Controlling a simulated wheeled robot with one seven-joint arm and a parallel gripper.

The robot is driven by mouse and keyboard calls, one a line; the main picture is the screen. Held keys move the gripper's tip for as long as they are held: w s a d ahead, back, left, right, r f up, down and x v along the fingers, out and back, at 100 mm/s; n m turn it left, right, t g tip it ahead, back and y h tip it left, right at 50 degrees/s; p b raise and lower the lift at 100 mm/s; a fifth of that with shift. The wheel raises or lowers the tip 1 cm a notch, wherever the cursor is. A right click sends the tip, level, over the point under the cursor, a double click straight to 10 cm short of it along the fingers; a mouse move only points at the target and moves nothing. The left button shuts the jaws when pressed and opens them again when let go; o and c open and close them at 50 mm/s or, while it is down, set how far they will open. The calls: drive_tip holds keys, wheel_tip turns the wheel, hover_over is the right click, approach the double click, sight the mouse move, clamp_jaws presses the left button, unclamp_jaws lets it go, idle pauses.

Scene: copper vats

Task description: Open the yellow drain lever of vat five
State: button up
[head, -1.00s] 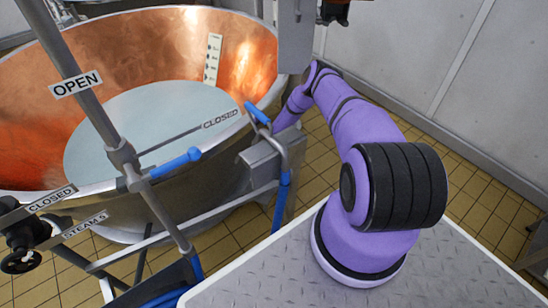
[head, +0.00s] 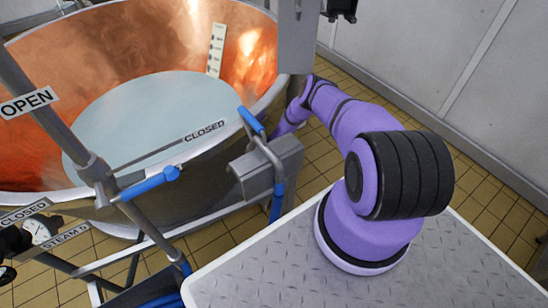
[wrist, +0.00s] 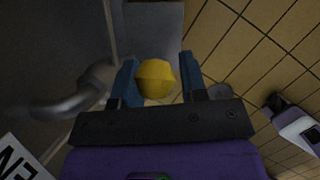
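A yellow knob (wrist: 156,78), the visible end of the yellow lever, shows in the wrist view between the two blue fingers of my gripper (wrist: 158,80). The fingers are spread. The left finger is close to the knob, and a small gap shows at the right finger. I cannot tell whether either touches it. The rest of the lever is hidden. Vat five (head: 60,183), copper inside with pale liquid, fills the left of the head view. My arm reaches down beside it, and my gripper is hidden there.
In the wrist view a grey curved pipe (wrist: 70,105) is left of the fingers, and a partly cut-off white label (wrist: 20,160) is below it. In the head view a grey box (head: 262,168) and blue-handled bars (head: 150,183) stand at the vat's near side. Tiled floor lies right.

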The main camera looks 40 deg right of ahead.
clamp_jaws()
drive_tip(key=shift+a, duration=0.1)
drive_tip(key=shift+s+a+r+t+h, duration=0.1)
drive_tip(key=shift+s+a+t+h, duration=0.2)
drive_tip(key=shift+h, duration=0.35)
drive_tip(key=shift+s+a+r+t+h, duration=0.1)
drive_tip(key=shift+a+t+h, duration=0.25)
drive_tip(key=shift+h, duration=0.3)
drive_tip(key=shift+s+a+n+t+h, duration=0.2)
drive_tip(key=shift+t+h, duration=0.2)
drive_tip(key=shift+h, duration=0.25)
drive_tip(key=shift+s+a+n+t+h, duration=0.1)
drive_tip(key=shift+a+t+h, duration=0.2)
drive_tip(key=shift+h, duration=0.35)
drive_tip(key=shift+o, duration=0.8)
unclamp_jaws()
drive_tip(key=shift+r, duration=0.1)
